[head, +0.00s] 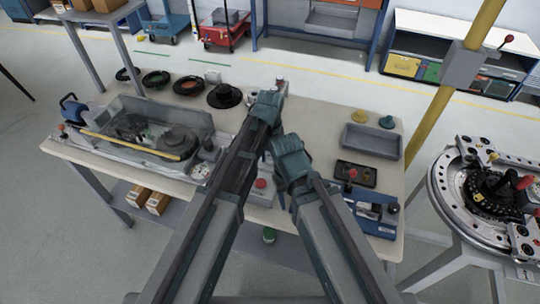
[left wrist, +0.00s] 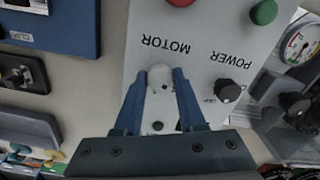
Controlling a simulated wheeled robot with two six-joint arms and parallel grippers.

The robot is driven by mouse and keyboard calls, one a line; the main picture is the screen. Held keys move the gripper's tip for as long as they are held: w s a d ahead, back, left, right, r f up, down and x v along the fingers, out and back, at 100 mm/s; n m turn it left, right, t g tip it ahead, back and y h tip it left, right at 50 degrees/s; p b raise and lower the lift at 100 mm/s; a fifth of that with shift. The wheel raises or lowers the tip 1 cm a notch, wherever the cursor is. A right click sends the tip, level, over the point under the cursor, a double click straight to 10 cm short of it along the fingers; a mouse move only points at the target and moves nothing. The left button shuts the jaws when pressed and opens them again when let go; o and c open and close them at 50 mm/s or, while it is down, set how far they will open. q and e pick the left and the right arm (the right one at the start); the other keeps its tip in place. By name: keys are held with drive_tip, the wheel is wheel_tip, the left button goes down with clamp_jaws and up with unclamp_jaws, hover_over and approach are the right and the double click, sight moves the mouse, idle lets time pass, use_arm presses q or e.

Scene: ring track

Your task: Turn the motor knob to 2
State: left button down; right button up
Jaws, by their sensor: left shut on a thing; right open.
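In the left wrist view the grey control panel (left wrist: 205,45) fills the middle, with its lettering upside down. The pale motor knob (left wrist: 160,75) sits beside the word MOTOR. My left gripper (left wrist: 160,82) has its two blue fingers on either side of this knob and is shut on it. The knob's pointer and number marks cannot be read. A black power knob (left wrist: 227,90) is to its right. In the head view my left gripper (head: 266,108) is over the table, its fingers hidden. My right gripper (head: 291,163) is open, lower and to the right, its fingertips hardly visible.
A red button (left wrist: 180,2), a green button (left wrist: 264,12) and a gauge (left wrist: 300,46) are near the knobs. In the head view a grey machine tray (head: 200,122) is left, and a grey bin (head: 372,142) and blue box (head: 375,218) are right.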

use_arm(q)
drive_tip(key=shift+m, duration=0.3)
drive_tip(key=m, duration=0.3)
drive_tip(key=shift+m, duration=2.5)
drive_tip(key=c, duration=0.5)
unclamp_jaws()
